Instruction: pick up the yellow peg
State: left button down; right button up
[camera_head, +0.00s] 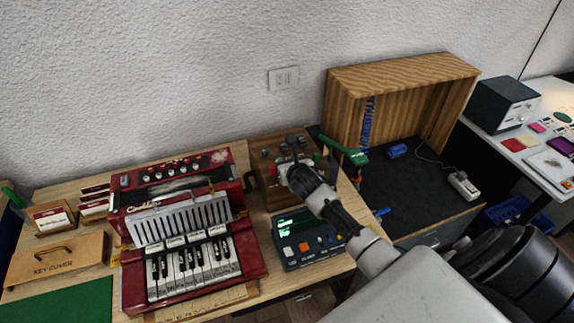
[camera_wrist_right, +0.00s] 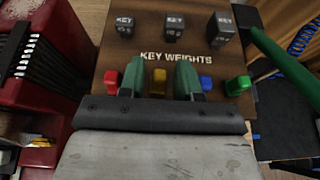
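The yellow peg (camera_wrist_right: 158,82) stands in a wooden block marked "KEY WEIGHTS" (camera_wrist_right: 180,57), between a red peg (camera_wrist_right: 111,83) and a blue peg (camera_wrist_right: 206,83). My right gripper (camera_wrist_right: 160,78) is open, with one green-padded finger on each side of the yellow peg and a visible gap at both sides. The fingers cover part of the block. In the head view my right gripper (camera_head: 290,166) is over the wooden block (camera_head: 262,172), and the yellow peg cannot be made out there. My left gripper is not in view.
A green peg (camera_wrist_right: 238,85) stands right of the blue peg. Dark key weights (camera_wrist_right: 174,25) sit behind. A green bar (camera_head: 345,151) is at the block's right. The red accordion (camera_head: 127,222) is left, and a dark console (camera_head: 300,250) is in front.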

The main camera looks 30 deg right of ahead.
grip_shut()
